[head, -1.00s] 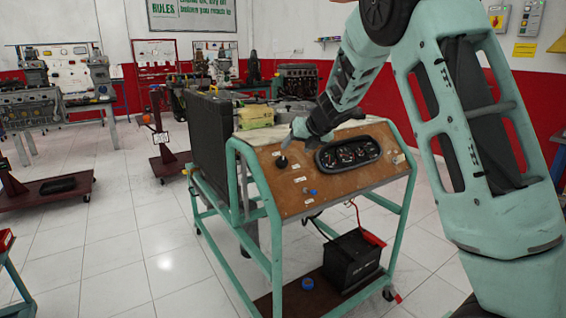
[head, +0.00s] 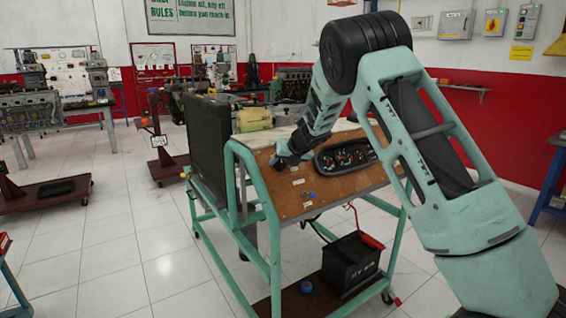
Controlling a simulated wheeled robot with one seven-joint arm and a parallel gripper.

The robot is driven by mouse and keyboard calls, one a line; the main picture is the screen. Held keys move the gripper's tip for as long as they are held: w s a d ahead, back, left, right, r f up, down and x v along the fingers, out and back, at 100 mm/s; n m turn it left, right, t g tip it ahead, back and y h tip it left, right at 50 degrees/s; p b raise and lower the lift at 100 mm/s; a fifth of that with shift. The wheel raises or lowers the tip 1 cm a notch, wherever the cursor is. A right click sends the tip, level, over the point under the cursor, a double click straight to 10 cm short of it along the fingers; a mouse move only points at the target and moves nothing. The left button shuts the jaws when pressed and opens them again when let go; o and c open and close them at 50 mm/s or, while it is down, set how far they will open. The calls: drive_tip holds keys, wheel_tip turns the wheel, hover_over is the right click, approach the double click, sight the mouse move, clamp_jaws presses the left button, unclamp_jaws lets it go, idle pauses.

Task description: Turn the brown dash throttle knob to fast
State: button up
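The brown wooden dash panel (head: 340,189) slopes on the green engine trainer stand. My gripper (head: 280,160) is at the panel's upper left, left of the gauge cluster (head: 346,155). It covers the spot where a dark round knob showed earlier. I cannot make out that knob now, nor its brown colour or its setting. The gripper is small and dark here, so I cannot tell whether its fingers are open or shut, or whether they touch the knob. A small blue knob (head: 311,195) sits lower on the panel, beside white labels (head: 298,182).
A black radiator (head: 207,143) stands at the stand's left end. A black battery (head: 350,262) and a blue roll (head: 306,287) are on its lower shelf. My arm hides the panel's right end.

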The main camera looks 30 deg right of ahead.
drive_tip(key=c, duration=0.6)
drive_tip(key=shift+r+m+p, duration=0.1)
drive_tip(key=shift+m+p, duration=0.2)
drive_tip(key=shift+p, duration=0.05)
drive_tip(key=m+p, duration=0.3)
drive_tip(key=shift+d+r+m, duration=0.1)
drive_tip(key=shift+d+m, duration=0.05)
drive_tip(key=shift+m, duration=0.15)
drive_tip(key=m+p, duration=0.4)
drive_tip(key=m, duration=0.1)
drive_tip(key=shift+s+d, duration=0.1)
drive_tip(key=shift+s, duration=0.05)
drive_tip(key=m+p, duration=0.1)
drive_tip(key=m, duration=0.1)
drive_tip(key=m+p, duration=0.1)
drive_tip(key=m, duration=0.1)
drive_tip(key=m+p, duration=0.1)
drive_tip(key=shift+f+m, duration=0.3)
drive_tip(key=shift+m, duration=0.1)
drive_tip(key=m+p, duration=0.1)
drive_tip(key=m, duration=0.1)
drive_tip(key=m+p, duration=0.1)
drive_tip(key=m, duration=0.1)
drive_tip(key=shift+s+f+m, duration=0.15)
drive_tip(key=shift+m, duration=0.25)
